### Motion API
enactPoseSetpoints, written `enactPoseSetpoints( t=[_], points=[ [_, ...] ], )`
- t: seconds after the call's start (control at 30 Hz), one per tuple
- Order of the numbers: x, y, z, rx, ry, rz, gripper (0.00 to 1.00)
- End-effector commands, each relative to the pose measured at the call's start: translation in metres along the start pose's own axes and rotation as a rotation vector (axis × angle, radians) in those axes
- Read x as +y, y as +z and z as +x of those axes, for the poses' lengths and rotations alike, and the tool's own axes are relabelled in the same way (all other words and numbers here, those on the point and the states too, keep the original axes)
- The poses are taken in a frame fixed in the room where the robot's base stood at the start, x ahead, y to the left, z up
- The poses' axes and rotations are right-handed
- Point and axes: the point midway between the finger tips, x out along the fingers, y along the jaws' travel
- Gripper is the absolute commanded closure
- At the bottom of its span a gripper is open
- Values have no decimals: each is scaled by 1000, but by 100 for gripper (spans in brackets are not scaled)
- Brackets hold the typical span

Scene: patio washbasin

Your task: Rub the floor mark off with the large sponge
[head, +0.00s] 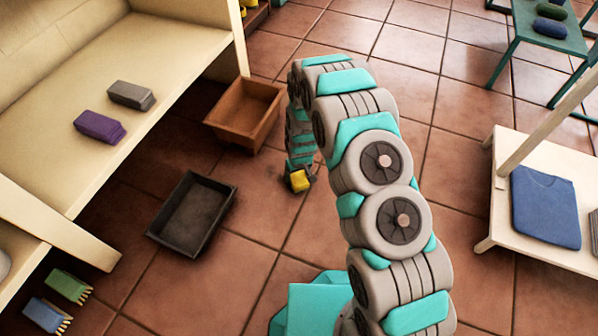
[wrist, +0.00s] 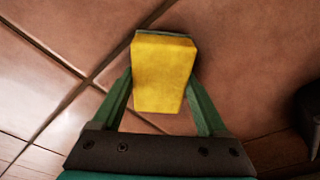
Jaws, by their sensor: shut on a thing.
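My gripper (head: 301,184) is low over the tiled floor (head: 240,272), at the far end of my arm. It is shut on a yellow sponge (head: 299,180). In the wrist view the sponge (wrist: 163,75) sits between the two green fingers, its yellow face towards the camera and a thin grey-green layer along its far edge. Whether the sponge touches the floor I cannot tell. I cannot make out a clear floor mark in either view; the floor under the sponge and gripper is hidden.
A brown wooden box (head: 240,134) and a dark tray (head: 196,212) stand on the floor left of my gripper. A purple block (head: 98,127) and a grey block (head: 131,95) lie on the cream bench (head: 55,75). A blue folded cloth (head: 545,207) lies on the pale table at right.

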Motion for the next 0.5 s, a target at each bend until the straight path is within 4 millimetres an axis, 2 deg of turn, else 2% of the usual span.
enactPoseSetpoints(
  t=[0.5],
  points=[
    [-23, -23, 7, 1, 0, 0, 68]
  ],
)
